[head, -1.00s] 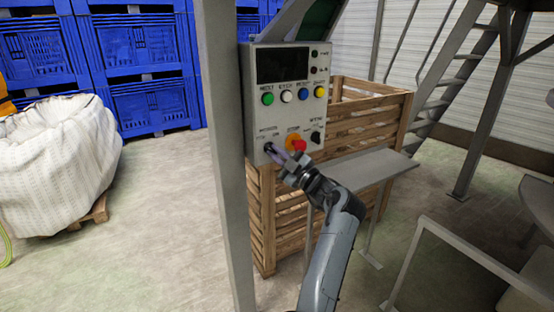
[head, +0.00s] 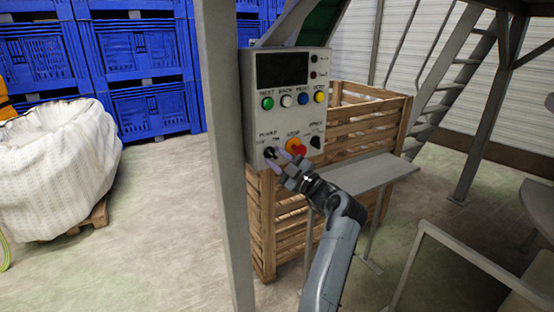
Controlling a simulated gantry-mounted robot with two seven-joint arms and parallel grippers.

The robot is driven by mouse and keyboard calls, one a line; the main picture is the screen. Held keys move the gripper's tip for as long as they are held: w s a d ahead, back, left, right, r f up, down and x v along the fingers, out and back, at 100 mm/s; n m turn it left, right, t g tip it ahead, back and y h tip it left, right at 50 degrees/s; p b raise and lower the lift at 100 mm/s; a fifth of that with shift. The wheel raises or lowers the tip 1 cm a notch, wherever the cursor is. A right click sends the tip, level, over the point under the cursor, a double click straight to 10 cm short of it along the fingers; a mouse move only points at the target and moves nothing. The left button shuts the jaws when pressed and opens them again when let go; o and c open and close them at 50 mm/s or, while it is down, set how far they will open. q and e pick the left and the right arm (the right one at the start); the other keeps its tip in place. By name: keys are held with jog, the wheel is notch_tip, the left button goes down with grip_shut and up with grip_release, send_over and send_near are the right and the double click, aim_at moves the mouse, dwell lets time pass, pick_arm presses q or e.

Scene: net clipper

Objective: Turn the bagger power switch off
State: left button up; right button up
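The bagger control box (head: 290,110) is a grey panel on a post, with a dark display and coloured buttons. The power switch (head: 269,152) is a small black knob at its lower left, under the label POWER. I cannot tell whether the fingers are closed on the knob or which way the knob points.
A grey post (head: 226,160) stands left of the box. A wooden crate (head: 365,120) and a grey shelf (head: 365,175) are behind and right.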

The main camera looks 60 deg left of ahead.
pick_arm(q)
jog(key=p+v, duration=0.1)
jog(key=v, duration=0.9)
jog(key=shift+d+p, duration=0.35)
jog(key=shift+d, duration=0.05)
jog(key=shift+w+f, duration=0.1)
